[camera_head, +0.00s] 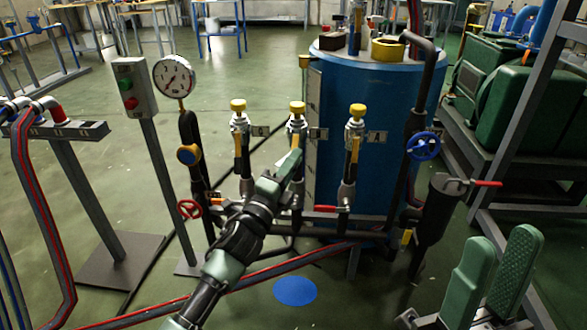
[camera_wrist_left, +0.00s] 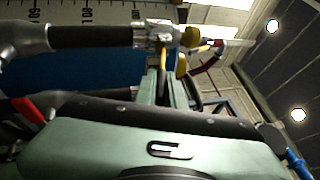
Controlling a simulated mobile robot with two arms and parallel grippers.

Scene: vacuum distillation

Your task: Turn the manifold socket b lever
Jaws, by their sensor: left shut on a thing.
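A pipe manifold with three upright sockets stands before the blue tank. The middle socket (camera_head: 297,124), between the two others, has a yellow cap; I take it as socket b, its label being too small to read. Its yellow lever (camera_head: 294,143) shows just above my left gripper (camera_head: 292,162), which covers the socket's lower part. That gripper is shut on the lever, its fingers largely hiding the contact. In the left wrist view, the gripper's green body fills the foreground, with its fingers (camera_wrist_left: 167,90) reaching toward the pipework. My right gripper (camera_head: 493,275) is open and empty at lower right.
Similar sockets stand close at left (camera_head: 239,125) and right (camera_head: 356,128), each with a lever. A pressure gauge (camera_head: 174,76), red handwheel (camera_head: 189,209), blue handwheel (camera_head: 423,146) and red-handled dark cylinder (camera_head: 438,215) crowd the sides. The blue tank (camera_head: 385,100) stands behind.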

